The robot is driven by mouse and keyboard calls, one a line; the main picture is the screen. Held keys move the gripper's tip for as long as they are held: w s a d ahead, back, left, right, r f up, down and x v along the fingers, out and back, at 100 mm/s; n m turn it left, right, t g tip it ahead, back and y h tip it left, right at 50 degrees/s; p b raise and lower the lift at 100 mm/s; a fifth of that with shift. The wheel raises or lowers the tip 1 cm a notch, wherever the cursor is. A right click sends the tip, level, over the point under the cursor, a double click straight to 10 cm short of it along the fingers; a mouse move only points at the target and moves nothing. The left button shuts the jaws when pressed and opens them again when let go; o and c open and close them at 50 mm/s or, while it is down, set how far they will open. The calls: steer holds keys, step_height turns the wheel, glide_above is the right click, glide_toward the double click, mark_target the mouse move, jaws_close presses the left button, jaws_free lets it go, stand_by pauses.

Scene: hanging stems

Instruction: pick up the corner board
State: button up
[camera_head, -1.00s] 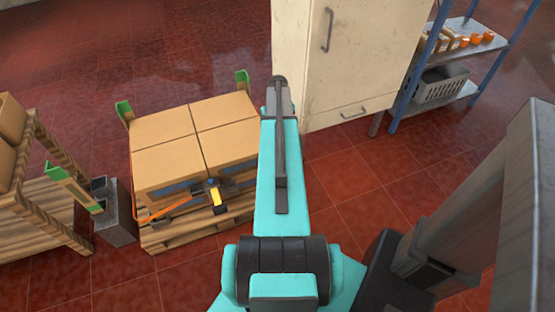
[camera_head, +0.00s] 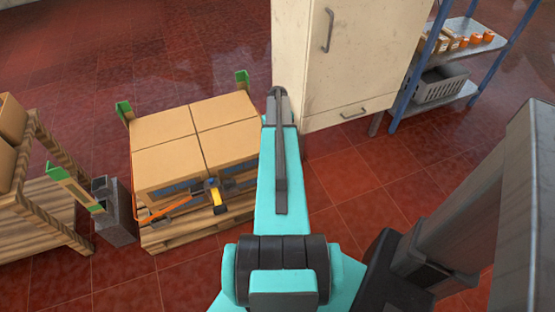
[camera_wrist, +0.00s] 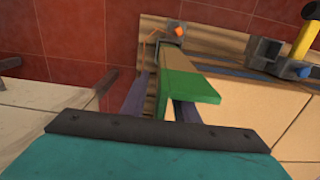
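In the wrist view, a green-topped corner board (camera_wrist: 192,85) stands at a corner of the stacked boxes, beside the cabinet. My gripper (camera_wrist: 158,95) is open, with its two dark fingers near the board's top; the green part hides some of the right finger. I cannot tell whether they touch. In the head view my arm hides the gripper and this corner. Other green-topped corner boards show at the stack's far left corner (camera_head: 124,110) and far right corner (camera_head: 242,78). Another board with green ends (camera_head: 72,187) lies slanted at the left.
The boxes (camera_head: 190,125) sit on a wooden pallet (camera_head: 200,222) with an orange strap and a yellow-handled tool (camera_head: 217,194) at the front. A cream cabinet (camera_head: 345,65) stands close right of the stack. A blue-framed shelf (camera_head: 450,70) is farther right. Red floor at front is clear.

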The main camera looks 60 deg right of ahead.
jaws_close()
steer(key=shift+r, duration=0.1)
stand_by(0.3)
step_height(320, 180, up, 12)
steer(key=s+a+b, duration=0.1)
steer(key=s+a, duration=0.9)
steer(key=s, duration=0.4)
steer(key=shift+s+a+b, duration=0.25)
steer(key=shift+a+b, duration=0.05)
stand_by(0.3)
stand_by(0.5)
